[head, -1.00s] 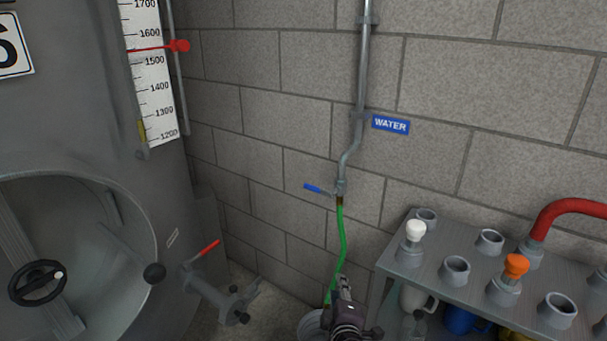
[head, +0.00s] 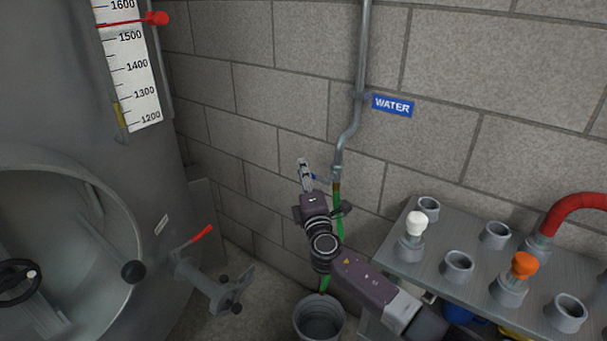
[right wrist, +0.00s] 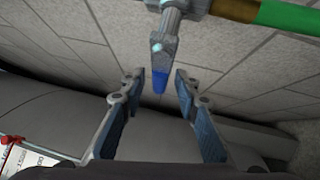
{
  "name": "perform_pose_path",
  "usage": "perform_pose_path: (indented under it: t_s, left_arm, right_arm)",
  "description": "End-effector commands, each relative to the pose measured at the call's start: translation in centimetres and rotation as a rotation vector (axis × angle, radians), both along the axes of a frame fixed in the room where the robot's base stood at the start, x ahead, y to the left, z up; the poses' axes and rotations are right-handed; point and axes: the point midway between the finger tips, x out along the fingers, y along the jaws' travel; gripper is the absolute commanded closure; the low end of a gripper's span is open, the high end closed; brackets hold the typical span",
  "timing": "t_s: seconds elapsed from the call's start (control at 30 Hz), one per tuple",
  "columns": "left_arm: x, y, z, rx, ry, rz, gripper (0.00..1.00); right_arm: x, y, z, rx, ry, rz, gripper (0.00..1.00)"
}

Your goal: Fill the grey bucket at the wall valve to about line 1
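The grey bucket (head: 319,318) stands on the floor by the wall, cut by the bottom edge of the head view. A green hose (head: 340,228) runs down from the wall valve (head: 337,174) toward it, partly hidden by my arm. The water level and lines inside cannot be made out. My right gripper (head: 304,172) is at the valve's blue lever, which it mostly hides in the head view. In the right wrist view the lever (right wrist: 159,80) points between the open fingers of the gripper (right wrist: 158,88), with a gap on both sides. My left gripper is out of view.
A blue WATER sign (head: 392,106) hangs beside the pipe. A metal rack (head: 459,238) with pipe sockets and white and orange plugs stands at right. A large tank (head: 60,120) with a red-handled valve (head: 202,234) stands at left.

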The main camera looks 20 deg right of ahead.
Motion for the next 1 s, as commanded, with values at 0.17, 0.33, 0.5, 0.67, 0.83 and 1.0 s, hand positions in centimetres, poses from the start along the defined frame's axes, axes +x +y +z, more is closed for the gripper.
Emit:
perform_pose_path:
  t_s: [0.17,0.33,0.5,0.67,0.83,1.0]
  left_arm:
    - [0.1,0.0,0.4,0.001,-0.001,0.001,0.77]
    - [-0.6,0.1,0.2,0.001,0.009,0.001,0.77]
    - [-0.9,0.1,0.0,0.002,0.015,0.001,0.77]
    - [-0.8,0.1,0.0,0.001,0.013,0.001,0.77]
    - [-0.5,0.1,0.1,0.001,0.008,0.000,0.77]
    - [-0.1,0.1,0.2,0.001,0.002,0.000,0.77]
  right_arm:
    - [0.4,0.0,0.0,0.001,0.000,0.001,0.71]
    - [0.3,0.0,0.0,0.001,0.001,0.001,0.73]
    - [0.3,0.0,0.0,0.001,0.001,0.000,0.92]
    - [0.3,0.0,0.0,0.001,0.001,0.000,1.00]
    - [0.3,0.0,0.0,0.001,0.001,0.000,1.00]
    - [0.3,0.0,0.0,0.001,0.001,0.000,1.00]
